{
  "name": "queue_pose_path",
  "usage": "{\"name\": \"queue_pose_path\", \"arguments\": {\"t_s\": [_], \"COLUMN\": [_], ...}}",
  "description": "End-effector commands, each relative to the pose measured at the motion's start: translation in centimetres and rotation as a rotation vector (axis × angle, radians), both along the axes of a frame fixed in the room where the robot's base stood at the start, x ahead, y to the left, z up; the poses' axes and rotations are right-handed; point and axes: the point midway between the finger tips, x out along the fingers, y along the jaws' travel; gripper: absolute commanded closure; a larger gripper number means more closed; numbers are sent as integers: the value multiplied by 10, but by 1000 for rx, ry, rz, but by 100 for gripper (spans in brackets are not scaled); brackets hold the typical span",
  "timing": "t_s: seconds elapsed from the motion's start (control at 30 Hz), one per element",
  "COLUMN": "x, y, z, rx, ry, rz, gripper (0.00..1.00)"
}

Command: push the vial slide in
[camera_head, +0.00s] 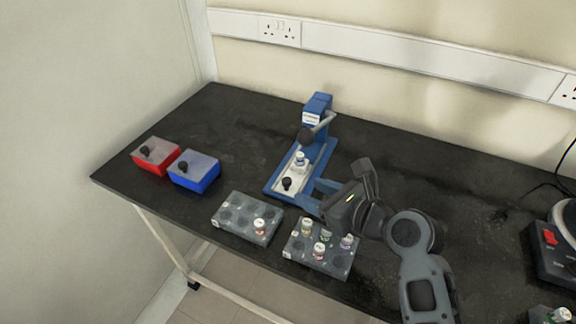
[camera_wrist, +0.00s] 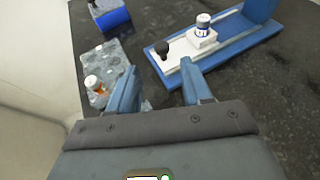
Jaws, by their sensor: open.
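The vial slide (camera_head: 294,172) is a white plate with a black knob (camera_head: 287,184) at its front end, lying on the blue base of the press (camera_head: 318,107). A white-capped vial (camera_head: 300,158) stands upright in the slide's holder. In the wrist view the slide (camera_wrist: 180,50), its knob (camera_wrist: 162,48) and the vial (camera_wrist: 203,24) show ahead of my fingers. My gripper (camera_head: 318,194) is open and empty, its blue fingers close to the front end of the base. In the wrist view my gripper (camera_wrist: 158,75) has the knob beyond its fingertips, apart from them.
Two grey vial racks (camera_head: 247,218) (camera_head: 320,250) with several vials stand at the front edge, close to my arm. A red box (camera_head: 155,156) and a blue box (camera_head: 195,172) with black knobs stand at left. A black device (camera_head: 555,250) is at the right.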

Motion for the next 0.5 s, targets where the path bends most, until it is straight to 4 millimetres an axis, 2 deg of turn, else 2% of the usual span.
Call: {"name": "queue_pose_path", "arguments": {"t_s": [0.17, 0.5], "x": [6, 37], "y": [7, 41], "z": [-4, -23], "rx": [0, -1], "ry": [1, 0], "rz": [2, 3], "gripper": [51, 51]}}
